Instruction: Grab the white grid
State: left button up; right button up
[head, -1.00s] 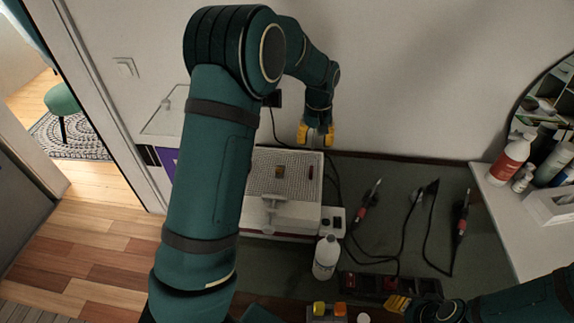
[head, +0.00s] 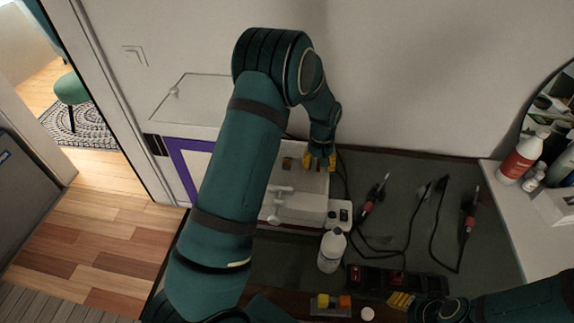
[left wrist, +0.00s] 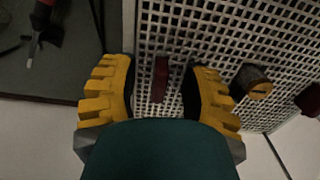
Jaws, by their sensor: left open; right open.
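The white grid (left wrist: 205,35) is a perforated white sheet that fills much of the left wrist view. In the head view the grid (head: 303,180) lies on top of a white box-like unit, partly hidden by my left arm. A small dark red piece (left wrist: 161,80) and a brownish cylindrical piece (left wrist: 252,80) sit on the grid. My left gripper (head: 319,162) is open over the grid's far right part. Its yellow fingers (left wrist: 161,75) stand either side of the red piece; contact cannot be told. My right gripper (head: 401,301) is at the table's front.
A white bottle (head: 332,252) stands just in front of the white unit. Red-handled tools (head: 368,207) with black cables lie to the right on the dark table. A dark tray (head: 372,279) and a yellow-and-orange item (head: 331,303) are near the front edge.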

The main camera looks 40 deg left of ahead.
pick_arm(q)
jog(key=shift+f, duration=0.15)
grip_shut()
dwell(0.4)
